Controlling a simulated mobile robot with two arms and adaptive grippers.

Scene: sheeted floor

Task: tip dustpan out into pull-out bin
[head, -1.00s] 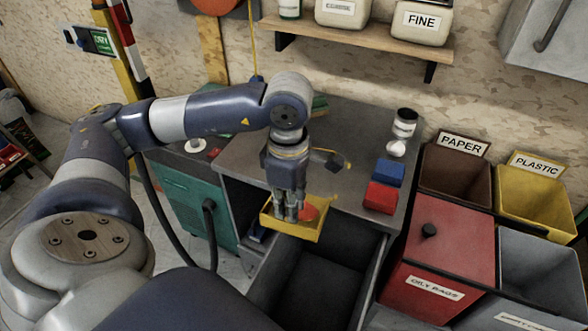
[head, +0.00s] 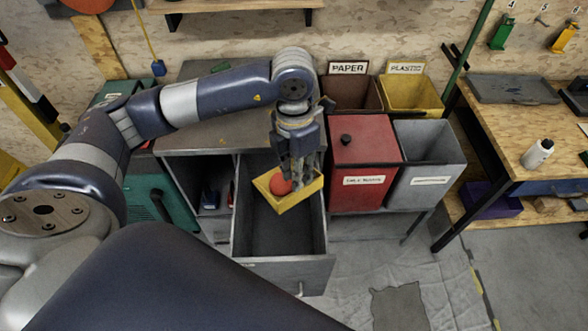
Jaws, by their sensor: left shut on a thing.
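My left gripper (head: 299,178) is shut on the yellow dustpan (head: 293,202), a shallow open tray. A red-orange round thing (head: 280,184) lies in the dustpan. The dustpan is held above the open pull-out bin (head: 316,258), a deep grey drawer in the grey cabinet, over its back right part. The dustpan looks slightly tilted in the view. The bin's dark inside looks empty where it shows; the part behind the dustpan is hidden. The gripper's fingers cover the dustpan's back edge. My right gripper is out of view.
Right of the drawer stand a red lidded bin (head: 364,160), an open grey bin (head: 427,165), a brown paper bin (head: 352,92) and a yellow plastic bin (head: 410,94). A wooden workbench (head: 505,125) is further right. Floor in front is clear.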

